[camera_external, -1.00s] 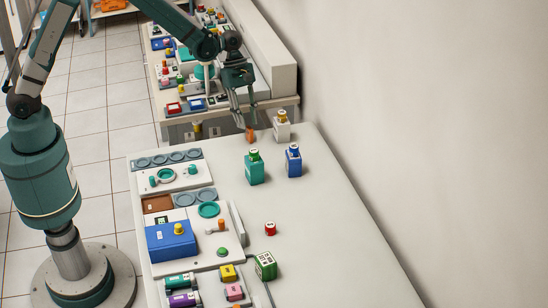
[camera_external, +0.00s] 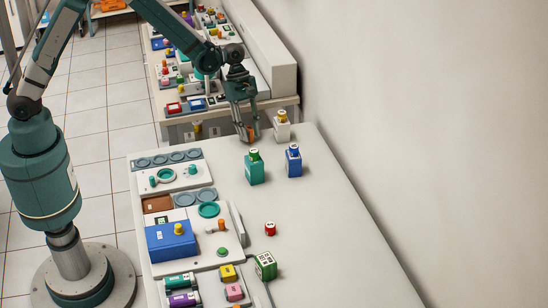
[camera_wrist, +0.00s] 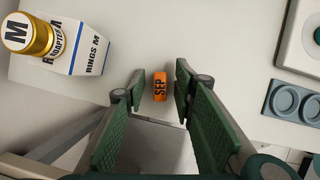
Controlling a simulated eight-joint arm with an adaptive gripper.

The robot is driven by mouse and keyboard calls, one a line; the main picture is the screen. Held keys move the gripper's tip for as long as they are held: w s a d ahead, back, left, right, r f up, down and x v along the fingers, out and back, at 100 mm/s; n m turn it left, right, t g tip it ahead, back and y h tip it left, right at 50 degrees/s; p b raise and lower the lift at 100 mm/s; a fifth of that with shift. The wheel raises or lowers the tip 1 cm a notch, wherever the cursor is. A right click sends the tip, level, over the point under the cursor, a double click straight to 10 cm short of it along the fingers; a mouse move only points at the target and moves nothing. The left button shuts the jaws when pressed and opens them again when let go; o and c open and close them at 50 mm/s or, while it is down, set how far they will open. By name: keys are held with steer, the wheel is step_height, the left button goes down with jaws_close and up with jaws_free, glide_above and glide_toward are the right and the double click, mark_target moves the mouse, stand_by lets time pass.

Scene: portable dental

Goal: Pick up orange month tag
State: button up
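The orange month tag (camera_wrist: 160,92), marked SEP, sits on the white tabletop near the table's far end in the wrist view. Only a bit of orange (camera_external: 250,134) shows between the fingers in the external view. My gripper (camera_wrist: 159,84) is open, with its green-padded fingers on either side of the tag. Clear gaps show between the tag and both fingers, the right one being nearer. My gripper (camera_external: 247,136) is low over the table end in the external view. Whether the fingertips touch the tabletop is unclear.
A white box-shaped bottle with a gold cap (camera_wrist: 68,42), marked RINGS M, stands left of the fingers. A grey dish tray (camera_wrist: 291,104) lies to the right. Green (camera_external: 254,168) and blue (camera_external: 293,162) bottles stand nearer the camera. The table's right side is clear.

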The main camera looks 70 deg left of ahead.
mark_target(249, 128)
jaws_close()
steer(key=shift+r+p, duration=0.65)
steer(key=shift+r, duration=4.4)
